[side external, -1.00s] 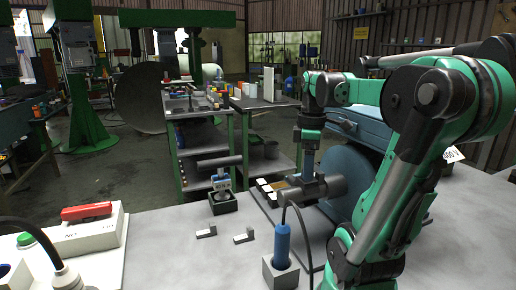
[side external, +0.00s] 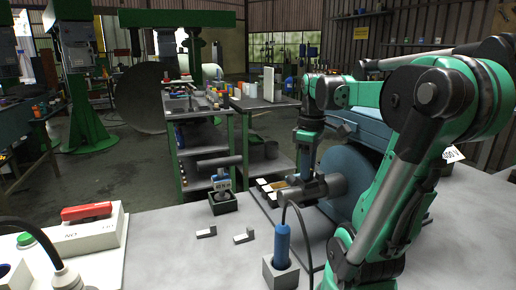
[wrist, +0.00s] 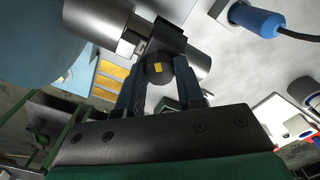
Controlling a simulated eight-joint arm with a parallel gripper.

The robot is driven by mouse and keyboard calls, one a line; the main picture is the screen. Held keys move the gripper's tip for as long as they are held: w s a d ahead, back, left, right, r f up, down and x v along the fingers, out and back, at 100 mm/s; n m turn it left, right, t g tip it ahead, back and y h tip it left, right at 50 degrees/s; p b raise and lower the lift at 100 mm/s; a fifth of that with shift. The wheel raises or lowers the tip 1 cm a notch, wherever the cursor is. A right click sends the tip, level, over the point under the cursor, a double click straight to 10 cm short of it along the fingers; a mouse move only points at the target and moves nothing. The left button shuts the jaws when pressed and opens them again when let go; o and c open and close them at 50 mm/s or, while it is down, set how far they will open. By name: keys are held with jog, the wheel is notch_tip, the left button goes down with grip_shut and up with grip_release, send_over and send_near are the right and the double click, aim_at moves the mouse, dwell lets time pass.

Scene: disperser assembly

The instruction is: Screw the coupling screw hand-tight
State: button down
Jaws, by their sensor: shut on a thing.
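The coupling screw (wrist: 153,72) shows in the wrist view as a dark round head with a small yellow square mark. My gripper (wrist: 160,62) is shut on this head, with one finger on each side. The screw sits at the grey cylindrical coupling (wrist: 98,18), whose two sections extend to the left and right of the fingers. In the side external view my gripper (side external: 305,166) points down onto the coupling (side external: 322,186) from above, and the screw is hidden there. How far the screw is threaded in cannot be seen.
A blue plug (side external: 282,246) with a cable stands in a grey holder in front of the coupling. Two small metal pieces (side external: 243,238) lie on the grey table. A dark box (side external: 222,204) with a blue-white item stands to the left.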

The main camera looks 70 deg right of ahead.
jog(key=shift+m, duration=0.7)
jog(key=c, duration=0.5)
grip_release()
jog(key=shift+c, duration=0.2)
